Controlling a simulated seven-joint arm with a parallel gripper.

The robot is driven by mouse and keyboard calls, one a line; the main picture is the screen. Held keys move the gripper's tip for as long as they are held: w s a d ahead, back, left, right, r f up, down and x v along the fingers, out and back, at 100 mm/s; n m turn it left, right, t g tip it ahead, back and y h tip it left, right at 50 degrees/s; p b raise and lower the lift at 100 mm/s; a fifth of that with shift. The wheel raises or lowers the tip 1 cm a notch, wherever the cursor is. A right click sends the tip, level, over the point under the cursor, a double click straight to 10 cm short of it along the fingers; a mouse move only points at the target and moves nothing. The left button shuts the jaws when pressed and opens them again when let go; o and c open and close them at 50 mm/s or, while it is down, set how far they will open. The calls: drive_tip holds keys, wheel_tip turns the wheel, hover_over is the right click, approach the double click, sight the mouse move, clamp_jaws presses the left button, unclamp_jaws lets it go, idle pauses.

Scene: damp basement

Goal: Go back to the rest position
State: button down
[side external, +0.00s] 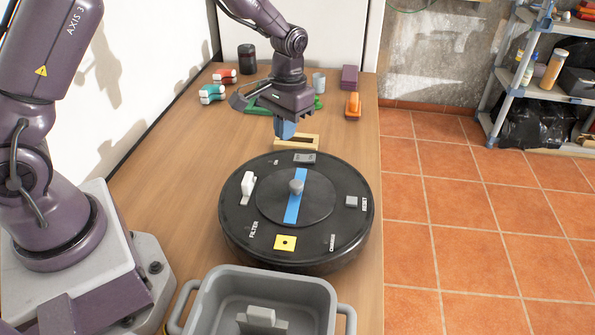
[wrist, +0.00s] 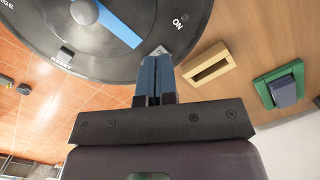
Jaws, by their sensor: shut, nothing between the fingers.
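My gripper (side external: 286,130) hangs over the table behind the round black device, pointing down. In the wrist view its two blue fingers (wrist: 154,80) are together with nothing between them. The black device (side external: 232,225) lies on the table with a blue stripe and a grey knob (side external: 296,186) at its centre. It also shows at the top of the wrist view (wrist: 110,60), with the word ON near the fingers. A tan slotted block (side external: 310,142) stands just behind the device, close to the gripper.
A grey bin (side external: 318,290) stands at the front of the wooden table (side external: 190,140). At the back are a black jar (side external: 247,58), red and teal items, a grey cup (side external: 318,82), a purple box (side external: 349,77) and an orange object (side external: 353,106). A metal shelf (side external: 512,80) stands at right.

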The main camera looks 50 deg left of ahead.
drive_tip(key=s+d+r+m+t, duration=0.2)
drive_tip(key=s+r+t, duration=0.4)
drive_tip(key=s+r, duration=1.4)
drive_tip(key=shift+s+d, duration=0.65)
drive_tip(key=shift+d, duration=0.05)
